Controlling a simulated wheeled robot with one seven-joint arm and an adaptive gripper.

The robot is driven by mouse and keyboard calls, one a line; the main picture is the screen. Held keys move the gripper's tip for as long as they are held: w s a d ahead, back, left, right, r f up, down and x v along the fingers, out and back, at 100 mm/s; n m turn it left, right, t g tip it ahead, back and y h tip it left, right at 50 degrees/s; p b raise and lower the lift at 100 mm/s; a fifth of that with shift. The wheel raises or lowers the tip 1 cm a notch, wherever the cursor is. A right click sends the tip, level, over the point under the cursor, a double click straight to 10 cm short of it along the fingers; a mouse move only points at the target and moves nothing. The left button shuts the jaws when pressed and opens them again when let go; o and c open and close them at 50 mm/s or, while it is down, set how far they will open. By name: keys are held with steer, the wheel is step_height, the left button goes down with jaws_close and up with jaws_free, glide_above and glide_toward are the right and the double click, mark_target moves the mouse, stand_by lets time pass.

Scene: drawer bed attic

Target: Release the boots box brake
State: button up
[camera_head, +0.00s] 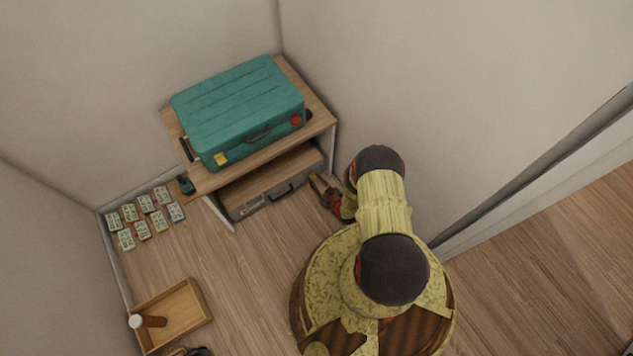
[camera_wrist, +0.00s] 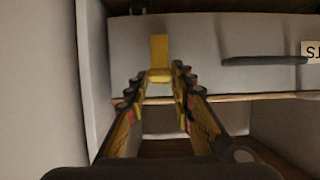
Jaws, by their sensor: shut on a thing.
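The boots box, as I take it, is the grey-fronted box (camera_wrist: 215,50) with a dark bar handle (camera_wrist: 265,60). In the wrist view its label (camera_wrist: 311,50) is cut off at the right edge, so I cannot read it whole. In the head view the box (camera_head: 270,184) sits in the wooden unit below the teal case. The yellow brake tab (camera_wrist: 160,48) stands against the box front. My gripper (camera_wrist: 160,80) is shut on the tab's near end, one finger each side. In the head view my gripper (camera_head: 324,188) is at the box's right end, partly hidden by my arm.
The teal case (camera_head: 238,105) lies on the wooden unit (camera_head: 310,95). A wall stands close on the right. Several small patterned cards (camera_head: 143,215) lie on the floor to the left. A wooden tray (camera_head: 178,312) is at lower left. Floor between is clear.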

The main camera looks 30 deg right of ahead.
jaws_close()
steer(key=shift+s+f+t, duration=0.4)
steer(key=shift+t, duration=0.3)
stand_by(0.4)
steer(key=o, duration=0.9)
jaws_free()
steer(key=shift+c, duration=0.2)
steer(key=shift+s, duration=0.15)
steer(key=v, duration=1.1)
steer(key=shift+s, duration=0.35)
